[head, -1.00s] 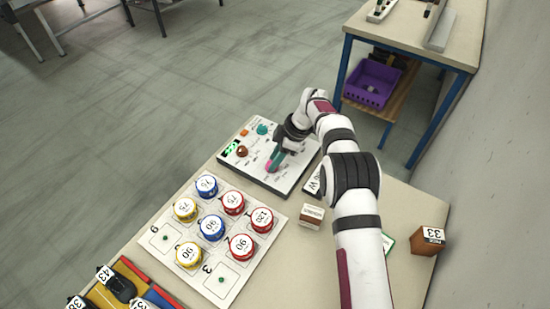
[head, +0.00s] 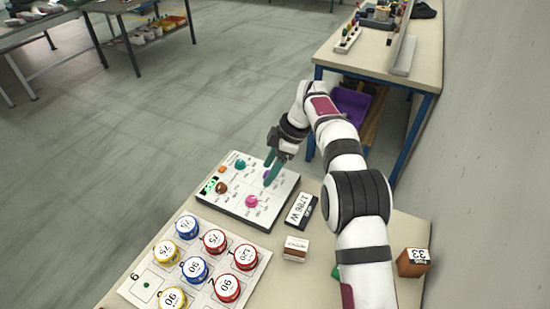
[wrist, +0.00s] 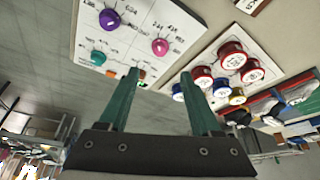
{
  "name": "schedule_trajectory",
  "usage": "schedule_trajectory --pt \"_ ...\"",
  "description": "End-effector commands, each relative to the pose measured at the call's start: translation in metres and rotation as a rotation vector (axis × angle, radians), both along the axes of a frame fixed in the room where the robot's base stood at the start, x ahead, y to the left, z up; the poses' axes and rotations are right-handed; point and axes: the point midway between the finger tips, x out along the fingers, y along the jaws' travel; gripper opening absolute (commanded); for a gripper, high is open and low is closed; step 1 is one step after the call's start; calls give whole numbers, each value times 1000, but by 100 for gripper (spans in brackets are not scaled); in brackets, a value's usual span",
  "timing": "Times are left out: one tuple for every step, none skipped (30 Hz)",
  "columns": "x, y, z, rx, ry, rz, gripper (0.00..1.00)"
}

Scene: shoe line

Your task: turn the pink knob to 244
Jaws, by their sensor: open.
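The pink knob (head: 251,201) is on the white control panel (head: 238,215), at the panel's near right. It also shows uncovered in the wrist view (wrist: 160,47), with small printed numbers around it too blurred to read surely. My gripper (head: 268,183) has green fingers, is open and empty, and is raised above the panel, apart from the pink knob. In the wrist view its two fingertips (wrist: 160,73) are spread apart. The setting of the pink knob is too small to tell.
A purple knob (head: 267,174), teal knob (head: 240,164), brown knob (head: 221,187) and lit green display (head: 209,186) share the panel. A board with several numbered round tins (head: 194,269) lies nearer. A label block (head: 301,210) and a small box (head: 295,249) stand to the right.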

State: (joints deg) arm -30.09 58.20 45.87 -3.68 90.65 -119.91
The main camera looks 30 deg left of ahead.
Motion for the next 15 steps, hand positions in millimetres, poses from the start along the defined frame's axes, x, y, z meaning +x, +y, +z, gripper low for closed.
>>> schedule_trajectory --pt "3 -3 11 2 -2 -1 65" --pt "4 -6 16 1 -2 -1 65" --pt "5 -8 23 1 -3 0 65" --pt "6 -10 28 2 -1 -1 65" --pt "7 -11 32 1 -2 -1 65" --pt "7 -13 36 0 -1 0 65" --pt "8 -14 38 0 -1 0 65" --pt "8 -14 40 1 0 0 65" --pt "8 -15 42 1 0 0 65" --pt "8 -15 42 1 -1 1 65" --pt "8 -15 43 0 0 1 65" --pt "8 -16 43 0 0 1 65" --pt "8 -16 43 0 0 1 65" --pt "8 -16 43 0 0 0 65" --pt "8 -15 42 0 0 0 65"
